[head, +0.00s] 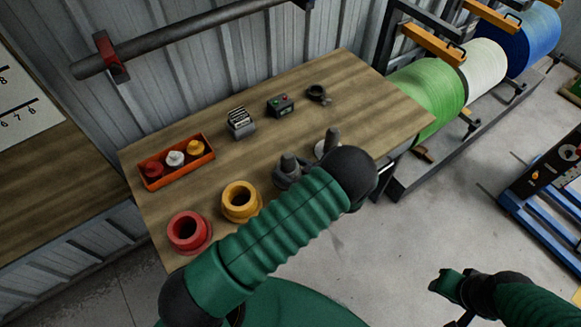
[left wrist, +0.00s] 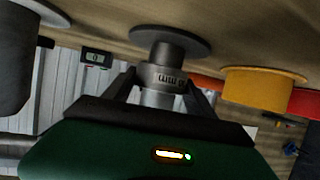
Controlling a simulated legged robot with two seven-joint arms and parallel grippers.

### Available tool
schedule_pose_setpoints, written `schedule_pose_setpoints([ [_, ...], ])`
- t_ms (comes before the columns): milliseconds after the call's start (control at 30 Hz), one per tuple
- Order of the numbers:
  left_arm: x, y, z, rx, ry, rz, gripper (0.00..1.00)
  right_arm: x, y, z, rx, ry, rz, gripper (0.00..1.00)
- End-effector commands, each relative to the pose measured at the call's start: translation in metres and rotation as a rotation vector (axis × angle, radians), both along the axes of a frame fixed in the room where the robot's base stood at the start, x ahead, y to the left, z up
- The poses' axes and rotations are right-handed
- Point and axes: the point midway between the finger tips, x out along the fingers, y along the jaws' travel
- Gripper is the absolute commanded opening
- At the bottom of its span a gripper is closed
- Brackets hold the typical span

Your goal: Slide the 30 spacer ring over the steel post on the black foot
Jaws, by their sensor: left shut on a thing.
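In the left wrist view, which is upside down, my left gripper (left wrist: 162,88) is shut on a grey collar with pale marks (left wrist: 163,77), apparently the spacer ring. Its number is unreadable. The collar lies in line with a dark round foot (left wrist: 172,45) at the tabletop, and a silver post (left wrist: 158,97) shows between the fingers. The collar looks to be around the post; how far down it sits is unclear. In the head view the grey post top (head: 289,162) shows beyond my left arm, which hides part of the gripper. My right gripper (head: 446,284) is over the floor, its jaws unclear.
A yellow flanged collar (head: 240,201) and a red one (head: 188,232) stand beside the post. Another grey flanged piece (head: 331,139) stands on the other side. The wooden tabletop (head: 375,100) is clear at the right.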

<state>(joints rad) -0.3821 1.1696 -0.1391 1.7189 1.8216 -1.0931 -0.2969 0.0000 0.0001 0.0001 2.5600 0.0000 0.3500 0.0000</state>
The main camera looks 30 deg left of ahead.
Motion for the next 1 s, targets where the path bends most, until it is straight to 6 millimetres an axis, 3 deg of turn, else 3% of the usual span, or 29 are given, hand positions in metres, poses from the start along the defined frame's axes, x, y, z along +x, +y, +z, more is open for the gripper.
schedule_pose_setpoints([
  [200,0.0,0.0,0.001,0.002,-0.001,0.0,0.0,0.0,0.0,0.0,0.0,0.0,0.0,0.36],
  [233,0.0,0.0,0.001,0.002,-0.001,0.0,0.68,0.0,0.0,0.0,0.0,0.0,0.0,0.36],
  [400,0.0,0.0,0.001,0.001,-0.001,0.0,0.9,0.0,0.0,0.0,0.0,0.0,0.0,0.36],
  [767,0.0,-0.005,0.001,-0.002,0.0,-0.001,0.9,0.0,0.0,-0.001,0.0,0.0,0.0,0.36],
  [867,-0.003,-0.019,0.007,-0.003,-0.002,-0.001,0.9,0.0,0.0,-0.003,0.0,0.0,0.0,0.36],
  [1000,-0.01,-0.053,0.021,-0.003,-0.002,-0.003,0.9,0.0,0.0,-0.007,0.0,0.0,0.0,0.36],
])
